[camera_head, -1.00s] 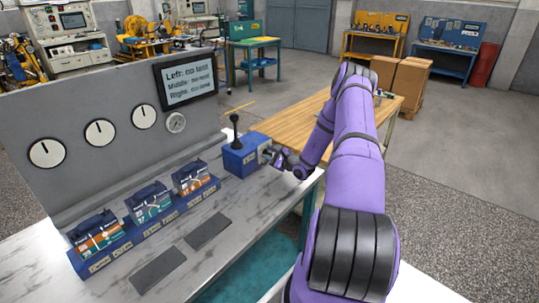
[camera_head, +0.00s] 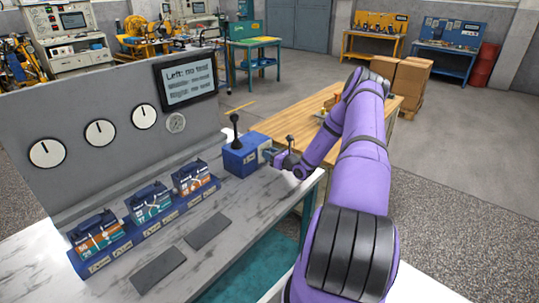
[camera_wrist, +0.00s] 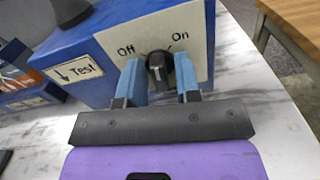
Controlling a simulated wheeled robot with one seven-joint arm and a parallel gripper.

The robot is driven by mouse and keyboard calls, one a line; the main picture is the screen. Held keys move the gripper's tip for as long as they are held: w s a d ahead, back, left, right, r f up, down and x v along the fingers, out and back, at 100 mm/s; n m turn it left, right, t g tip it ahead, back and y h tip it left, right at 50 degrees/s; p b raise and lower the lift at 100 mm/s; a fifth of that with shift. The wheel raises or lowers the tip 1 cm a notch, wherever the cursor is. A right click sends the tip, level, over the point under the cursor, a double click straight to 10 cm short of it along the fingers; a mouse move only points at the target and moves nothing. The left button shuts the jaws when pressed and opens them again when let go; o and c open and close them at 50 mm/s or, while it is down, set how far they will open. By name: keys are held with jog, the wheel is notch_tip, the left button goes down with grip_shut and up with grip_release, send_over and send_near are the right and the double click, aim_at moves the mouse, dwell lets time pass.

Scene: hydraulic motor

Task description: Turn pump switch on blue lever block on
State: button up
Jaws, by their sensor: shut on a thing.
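The blue lever block (camera_head: 240,156) stands at the right end of the bench, with a black lever (camera_head: 235,128) upright on top. In the wrist view, the block's (camera_wrist: 118,22) white plate (camera_wrist: 192,32) reads "Off" at left and "On" at right. The black pump switch (camera_wrist: 158,68) sits below these words, its pointer roughly upright between them. My gripper (camera_wrist: 160,82) has one blue finger on each side of the switch and is shut on it. In the head view my gripper (camera_head: 270,155) is at the block's right face; the switch is hidden there.
Several battery-like packs (camera_head: 150,200) stand in a blue rack left of the block. A screen (camera_head: 188,80) and round dials (camera_head: 99,132) are on the grey panel. A wooden table (camera_head: 290,122) is behind my arm.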

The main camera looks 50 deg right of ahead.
jog(key=m, duration=0.4)
jog(key=shift+m, duration=0.3)
jog(key=shift+f+m, duration=0.1)
jog(key=shift+m, duration=1.4)
jog(key=o, duration=0.6)
jog(key=shift+s, duration=0.1)
jog(key=s, duration=0.7)
jog(key=s+d, duration=0.1)
jog(key=s, duration=0.2)
jog(key=shift+s, duration=0.35)
